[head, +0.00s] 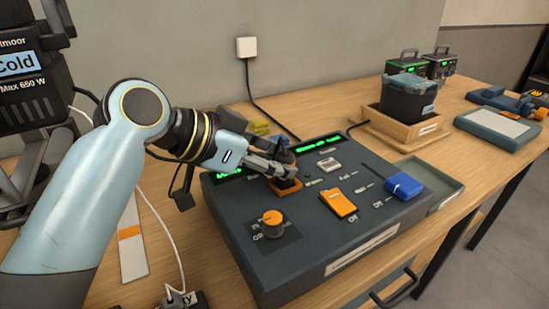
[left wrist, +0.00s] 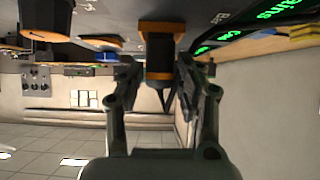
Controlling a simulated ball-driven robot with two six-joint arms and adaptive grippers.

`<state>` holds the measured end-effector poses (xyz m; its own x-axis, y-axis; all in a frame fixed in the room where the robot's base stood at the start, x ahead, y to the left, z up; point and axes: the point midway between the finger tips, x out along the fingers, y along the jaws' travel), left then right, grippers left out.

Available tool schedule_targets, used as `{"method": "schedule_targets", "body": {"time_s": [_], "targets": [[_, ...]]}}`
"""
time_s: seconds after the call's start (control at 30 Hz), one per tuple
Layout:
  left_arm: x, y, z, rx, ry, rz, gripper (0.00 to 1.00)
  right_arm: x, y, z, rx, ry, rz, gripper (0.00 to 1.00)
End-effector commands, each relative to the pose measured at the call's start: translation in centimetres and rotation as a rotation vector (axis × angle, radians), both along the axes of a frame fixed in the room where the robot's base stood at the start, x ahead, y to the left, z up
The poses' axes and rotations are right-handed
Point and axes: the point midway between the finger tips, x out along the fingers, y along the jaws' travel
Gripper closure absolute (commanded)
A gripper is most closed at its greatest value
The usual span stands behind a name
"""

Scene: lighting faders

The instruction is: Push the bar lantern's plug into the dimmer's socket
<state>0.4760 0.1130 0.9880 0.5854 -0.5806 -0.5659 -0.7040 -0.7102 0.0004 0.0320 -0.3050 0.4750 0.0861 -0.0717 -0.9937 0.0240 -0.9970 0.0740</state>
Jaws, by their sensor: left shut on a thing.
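The dimmer (head: 325,240) is a dark sloped console on the table, with green displays, an orange knob and switches. My left gripper (head: 278,171) is over its upper left part, shut on a black and orange plug. The plug (left wrist: 160,52) stands between the two fingers in the left wrist view (left wrist: 157,85), where the console appears upside down at the top. An orange base (head: 287,186) shows just under the fingertips in the head view. The socket opening is hidden; I cannot tell how deep the plug sits. My right gripper is not in view.
An orange knob (head: 271,222), an orange switch (head: 338,203) and a blue block (head: 404,186) are on the console. A green tray (head: 442,185) and a wooden box (head: 388,133) stand to the right. A black unit marked "Cold" (head: 25,95) is at far left.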

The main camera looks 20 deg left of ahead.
Motion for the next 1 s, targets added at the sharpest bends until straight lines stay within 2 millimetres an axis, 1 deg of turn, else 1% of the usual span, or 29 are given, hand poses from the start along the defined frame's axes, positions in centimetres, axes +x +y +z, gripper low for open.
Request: {"method": "schedule_targets", "body": {"time_s": [0.37,0.57,1.0], "targets": [[0.00,0.00,-0.03,0.000,0.000,0.000,0.99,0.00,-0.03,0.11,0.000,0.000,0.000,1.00],[0.00,0.01,-0.32,0.001,-0.001,-0.001,0.99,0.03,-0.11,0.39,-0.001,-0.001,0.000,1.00],[-0.09,0.02,-0.67,0.002,0.006,-0.001,0.99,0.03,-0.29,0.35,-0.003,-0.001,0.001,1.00]]}}
